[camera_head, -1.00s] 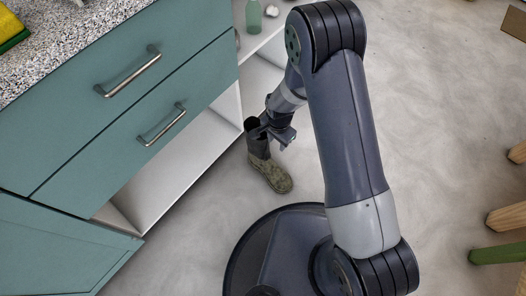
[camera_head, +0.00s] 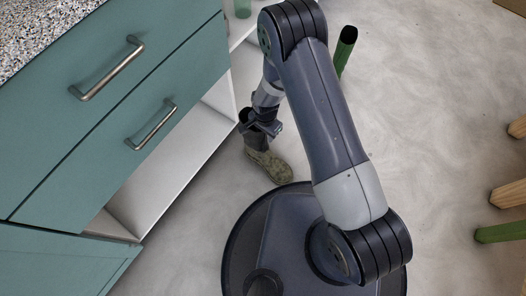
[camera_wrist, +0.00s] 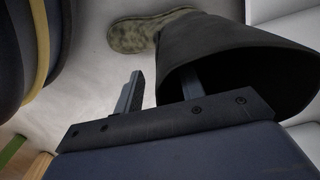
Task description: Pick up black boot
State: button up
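The black boot (camera_head: 270,166) stands on the floor before the open lower part of the cabinet. It has a dark shaft and a mottled olive-brown foot pointing toward the lower right. My gripper (camera_head: 262,130) is at the top of the shaft, partly covering it. In the wrist view the boot's wide shaft opening (camera_wrist: 250,72) faces my gripper (camera_wrist: 162,75). One finger is inside the opening and the other is outside, with the shaft wall between them. The fingers are apart, with a visible gap between the outer finger and the wall.
The teal cabinet (camera_head: 165,75) with two handled drawers and an open white shelf (camera_head: 185,150) is just left of the boot. A green cylinder with a dark end (camera_head: 344,50) is behind my arm. Wooden and green legs (camera_head: 505,232) are at right. Floor between is clear.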

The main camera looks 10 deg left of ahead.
jog(key=shift+f, duration=0.4)
jog(key=shift+c, duration=0.6)
grip_shut()
dwell(0.5)
